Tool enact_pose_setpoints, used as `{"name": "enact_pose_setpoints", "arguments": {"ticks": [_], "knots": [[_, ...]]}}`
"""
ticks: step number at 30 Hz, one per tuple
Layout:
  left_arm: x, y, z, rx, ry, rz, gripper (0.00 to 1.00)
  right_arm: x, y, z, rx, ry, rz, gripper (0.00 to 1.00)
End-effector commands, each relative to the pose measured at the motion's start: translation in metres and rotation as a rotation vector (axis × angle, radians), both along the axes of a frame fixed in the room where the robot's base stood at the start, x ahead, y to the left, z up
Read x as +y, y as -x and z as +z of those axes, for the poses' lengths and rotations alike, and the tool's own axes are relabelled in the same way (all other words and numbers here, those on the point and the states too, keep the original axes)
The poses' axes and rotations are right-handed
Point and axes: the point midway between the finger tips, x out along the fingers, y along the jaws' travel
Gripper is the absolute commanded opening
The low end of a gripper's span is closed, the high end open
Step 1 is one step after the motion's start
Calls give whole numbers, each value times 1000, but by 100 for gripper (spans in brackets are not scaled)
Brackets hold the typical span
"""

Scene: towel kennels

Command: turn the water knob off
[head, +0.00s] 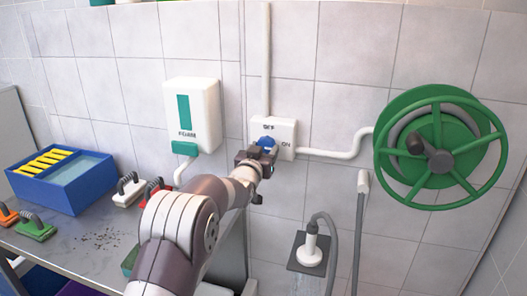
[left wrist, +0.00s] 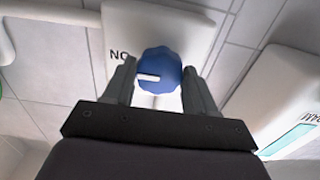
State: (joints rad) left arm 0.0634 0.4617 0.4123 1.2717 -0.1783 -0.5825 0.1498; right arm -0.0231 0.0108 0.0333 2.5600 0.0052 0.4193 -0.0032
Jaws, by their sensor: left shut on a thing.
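The water knob is blue with a white pointer mark (left wrist: 158,72). It sits on a white wall plate (head: 287,130) lettered OFF at the top and ON at the right in the head view. In the left wrist view the picture is turned over, and the pointer mark lies toward the ON lettering. In the head view the knob (head: 267,142) shows just above my left gripper (head: 259,158). My left gripper is shut on the knob, with one finger on each side in the left wrist view (left wrist: 158,84). My right gripper is not in view.
A foam dispenser (head: 192,112) hangs left of the plate. A green hose reel (head: 440,148) is on the wall at right, with a white pipe (head: 335,152) between. A hose nozzle (head: 311,248) hangs below. A table (head: 85,245) holds a blue bin (head: 75,195) and brushes.

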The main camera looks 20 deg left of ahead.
Motion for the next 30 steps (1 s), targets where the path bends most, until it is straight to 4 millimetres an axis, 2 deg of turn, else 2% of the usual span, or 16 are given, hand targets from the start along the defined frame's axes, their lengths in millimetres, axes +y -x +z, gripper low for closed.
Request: {"name": "enact_pose_setpoints", "arguments": {"ticks": [11,30], "knots": [[0,0,-1,4,116,0,26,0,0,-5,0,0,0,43],[-2,0,0,26,698,1,26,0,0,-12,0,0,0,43]]}}
